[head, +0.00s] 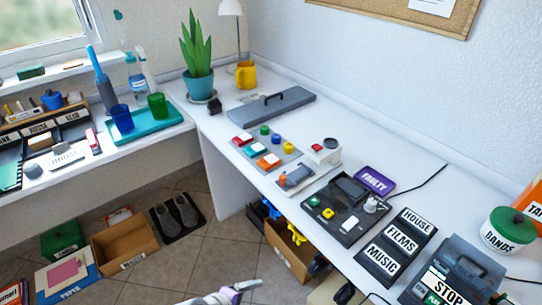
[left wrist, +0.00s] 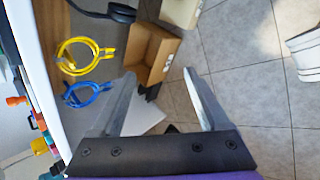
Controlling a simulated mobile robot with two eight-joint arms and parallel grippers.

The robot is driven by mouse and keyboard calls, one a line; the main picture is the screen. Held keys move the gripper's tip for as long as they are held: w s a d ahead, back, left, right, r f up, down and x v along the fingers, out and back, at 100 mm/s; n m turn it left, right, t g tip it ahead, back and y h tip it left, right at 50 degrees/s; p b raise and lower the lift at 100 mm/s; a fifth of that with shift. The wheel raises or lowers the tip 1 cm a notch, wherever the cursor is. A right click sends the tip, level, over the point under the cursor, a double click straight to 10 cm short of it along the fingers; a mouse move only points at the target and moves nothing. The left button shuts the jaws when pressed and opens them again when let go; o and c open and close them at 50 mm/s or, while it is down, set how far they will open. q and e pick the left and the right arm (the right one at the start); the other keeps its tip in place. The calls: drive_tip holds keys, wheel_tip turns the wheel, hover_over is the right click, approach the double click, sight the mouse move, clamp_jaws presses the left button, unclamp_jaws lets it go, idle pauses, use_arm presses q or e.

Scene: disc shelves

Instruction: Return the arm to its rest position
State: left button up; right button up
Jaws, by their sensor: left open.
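My left gripper (left wrist: 158,85) shows in the left wrist view with its two grey fingers spread apart and nothing between them. It hangs in the air over the floor beside the desk. In the head view, a white and purple part of my arm (head: 228,293) shows at the bottom edge, low in front of the desk; the fingers cannot be made out there. My right gripper is in neither view.
A white desk (head: 225,150) carries a button panel, dark devices and labelled blocks. A cardboard box (head: 290,257) stands below its front edge. Yellow (left wrist: 78,56) and blue (left wrist: 88,95) rings hang near the gripper.

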use_arm(q)
drive_tip(key=s+a+r+m+g+y, duration=0.1)
drive_tip(key=s+a+r+m+y, duration=0.15)
drive_tip(key=s+a+m, duration=0.3)
drive_tip(key=s+a+r+m+g+y, duration=0.1)
drive_tip(key=s+a+r+m+y, duration=0.1)
drive_tip(key=s+a+m+y, duration=0.4)
wheel_tip(320, 180, up, 26)
drive_tip(key=w+a+t+h+p, duration=0.1)
drive_tip(key=w+h+p, duration=0.1)
drive_tip(key=p, duration=2.1)
drive_tip(key=shift+w+f+m, duration=0.2)
drive_tip(key=shift+f+m, duration=0.05)
drive_tip(key=shift+m, duration=0.2)
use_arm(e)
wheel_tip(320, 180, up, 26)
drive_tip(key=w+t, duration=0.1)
use_arm(q)
drive_tip(key=shift+s+h, duration=0.1)
drive_tip(key=shift+h, duration=0.15)
